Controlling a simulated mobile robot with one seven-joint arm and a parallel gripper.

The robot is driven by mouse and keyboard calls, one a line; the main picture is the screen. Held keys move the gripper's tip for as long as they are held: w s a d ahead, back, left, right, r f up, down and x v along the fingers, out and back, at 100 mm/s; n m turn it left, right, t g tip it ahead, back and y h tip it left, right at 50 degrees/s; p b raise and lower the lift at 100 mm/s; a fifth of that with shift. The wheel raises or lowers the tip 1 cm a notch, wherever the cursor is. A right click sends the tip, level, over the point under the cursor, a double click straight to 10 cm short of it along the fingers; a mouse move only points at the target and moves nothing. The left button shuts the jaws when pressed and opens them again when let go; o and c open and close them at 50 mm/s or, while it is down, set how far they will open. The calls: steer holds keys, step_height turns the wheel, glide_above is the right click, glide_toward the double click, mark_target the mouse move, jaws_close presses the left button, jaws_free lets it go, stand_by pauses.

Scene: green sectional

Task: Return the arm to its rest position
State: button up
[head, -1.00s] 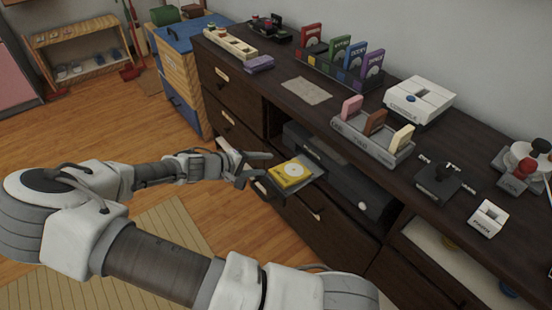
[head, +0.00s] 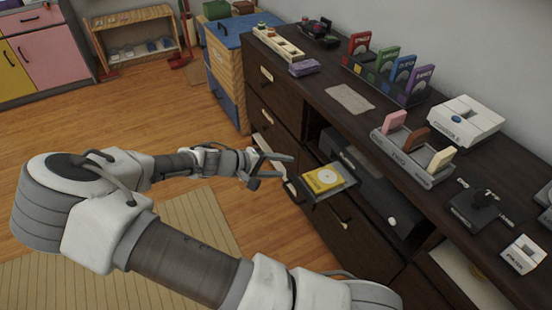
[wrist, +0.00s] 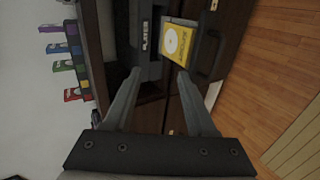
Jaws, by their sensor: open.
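My gripper (head: 274,172) is open and empty. It hangs over the floor in front of the dresser, to the left of the black player's pulled-out tray (head: 349,178). A yellow disc case (head: 322,180) with a pale disc lies on that tray, apart from my fingers. In the wrist view the two fingers (wrist: 158,75) are spread, and the yellow case (wrist: 175,42) shows beyond them, near the right fingertip. My arm reaches out from the lower part of the head view with its elbow at the left.
The dark dresser (head: 345,228) runs along the right side. On its top are a rack of coloured cases (head: 385,75), a grey holder (head: 405,162) and a white console (head: 466,120). A wooden cabinet (head: 228,85) stands at its far end. Open floor (head: 110,120) lies to the left.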

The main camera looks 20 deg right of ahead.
steer(key=shift+s, duration=0.1)
steer(key=s+a+r+m+t+y, duration=0.1)
steer(key=s+a+r+y, duration=0.1)
steer(key=s+r+y, duration=0.4)
steer(key=s+a+r+t+y, duration=0.2)
steer(key=s+a+r, duration=0.1)
steer(key=s+r, duration=0.65)
steer(key=s+a+r+m+t+y, duration=0.15)
steer(key=s+r+y, duration=0.3)
steer(key=r, duration=0.55)
step_height(320, 180, up, 23)
steer(key=s+p, duration=0.1)
steer(key=p, duration=2.1)
steer(key=shift+s+a+f+n+h+p, duration=0.2)
steer(key=shift+s+n+h+p, duration=0.1)
steer(key=shift+n+h, duration=0.15)
steer(key=shift+d+g, duration=0.15)
steer(key=shift+g, duration=0.1)
